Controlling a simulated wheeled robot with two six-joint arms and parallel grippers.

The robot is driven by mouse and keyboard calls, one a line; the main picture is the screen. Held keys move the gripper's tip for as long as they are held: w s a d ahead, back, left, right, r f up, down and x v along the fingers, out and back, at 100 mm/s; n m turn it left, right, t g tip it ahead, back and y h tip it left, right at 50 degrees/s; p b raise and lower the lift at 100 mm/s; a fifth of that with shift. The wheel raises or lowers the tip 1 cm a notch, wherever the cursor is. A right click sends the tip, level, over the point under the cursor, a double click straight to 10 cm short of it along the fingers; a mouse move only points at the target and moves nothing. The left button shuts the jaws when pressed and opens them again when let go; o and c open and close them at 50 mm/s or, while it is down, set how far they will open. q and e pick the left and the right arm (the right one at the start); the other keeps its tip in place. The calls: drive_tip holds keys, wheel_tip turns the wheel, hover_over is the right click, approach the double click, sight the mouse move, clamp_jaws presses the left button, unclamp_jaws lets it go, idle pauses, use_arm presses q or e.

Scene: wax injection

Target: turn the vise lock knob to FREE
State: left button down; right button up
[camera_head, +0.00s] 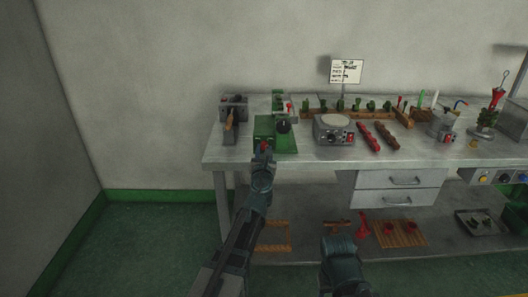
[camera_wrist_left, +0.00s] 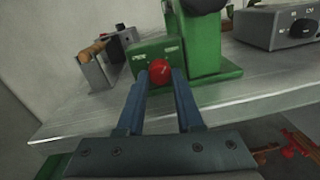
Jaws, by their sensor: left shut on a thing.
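The red vise lock knob (camera_wrist_left: 160,71) sits on the front of the green vise (camera_wrist_left: 203,45) at the table edge. In the left wrist view my left gripper (camera_wrist_left: 160,80) has one finger on each side of the knob and is shut on it. A light mark shows on the knob, too small to read; small labels sit on the green block above it. My right gripper is not clearly seen.
The grey table (camera_head: 340,160) carries a clamp with a wooden handle (camera_head: 229,122) at left and a round-topped grey device (camera_head: 334,129) to the right. Red and brown bars (camera_head: 378,135) lie beyond it. Drawers (camera_head: 401,180) and a lower shelf sit below.

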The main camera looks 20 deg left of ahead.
use_arm(q)
drive_tip(key=n, duration=0.3)
drive_tip(key=shift+n, duration=0.4)
drive_tip(key=n, duration=0.4)
drive_tip(key=shift+d+n+b, duration=0.1)
drive_tip(key=shift+n+b, duration=0.25)
drive_tip(key=shift+n, duration=0.05)
drive_tip(key=n, duration=0.4)
drive_tip(key=shift+n+y, duration=0.3)
drive_tip(key=shift+y, duration=0.1)
drive_tip(key=shift+n, duration=2.2)
drive_tip(key=c, duration=0.6)
unclamp_jaws()
drive_tip(key=shift+o, duration=0.2)
